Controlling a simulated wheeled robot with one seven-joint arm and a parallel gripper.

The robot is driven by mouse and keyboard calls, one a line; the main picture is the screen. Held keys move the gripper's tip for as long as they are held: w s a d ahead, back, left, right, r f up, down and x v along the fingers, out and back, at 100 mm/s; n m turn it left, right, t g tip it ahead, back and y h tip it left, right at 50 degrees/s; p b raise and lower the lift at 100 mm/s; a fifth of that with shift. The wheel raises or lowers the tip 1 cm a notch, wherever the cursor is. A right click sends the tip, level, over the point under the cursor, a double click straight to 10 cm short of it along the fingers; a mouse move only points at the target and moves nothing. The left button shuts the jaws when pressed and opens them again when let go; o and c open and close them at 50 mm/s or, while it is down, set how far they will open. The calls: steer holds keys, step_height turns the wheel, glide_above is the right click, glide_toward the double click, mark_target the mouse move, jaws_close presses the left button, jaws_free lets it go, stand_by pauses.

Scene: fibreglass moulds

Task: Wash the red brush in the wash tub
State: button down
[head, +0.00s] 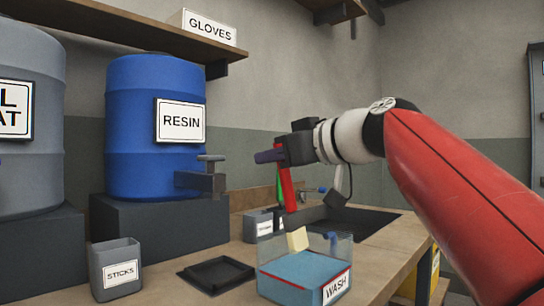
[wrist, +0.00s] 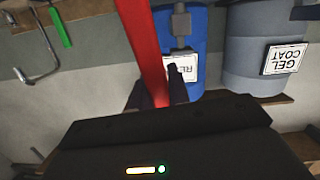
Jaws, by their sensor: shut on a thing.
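My gripper (head: 270,156) is shut on the red brush (head: 287,188), whose red handle hangs down, slightly tilted. Its pale yellow bristle end (head: 298,239) is at the back rim of the wash tub (head: 335,287); I cannot tell whether it is above or inside the rim. The tub is clear-walled, holds blue liquid and bears a WASH label. In the wrist view the red handle (wrist: 145,50) runs up from between my dark fingers (wrist: 160,92).
A black tray (head: 216,274) and a STICKS cup (head: 115,270) stand left of the tub. A blue RESIN drum (head: 150,95) with a tap is behind.

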mark_target(290, 186)
steer(key=shift+s+d+f+b, duration=0.1)
steer(key=shift+d+f+b, duration=0.1)
steer(key=shift+f+b, duration=0.7)
steer(key=shift+w+d+f+b, duration=0.1)
steer(key=shift+d+f+b, duration=0.05)
steer(key=shift+f+b, duration=0.7)
steer(key=shift+s+d+f+b, duration=0.1)
steer(key=shift+d+f+b, duration=0.1)
steer(key=shift+f+b, duration=0.65)
steer(key=shift+f, duration=0.1)
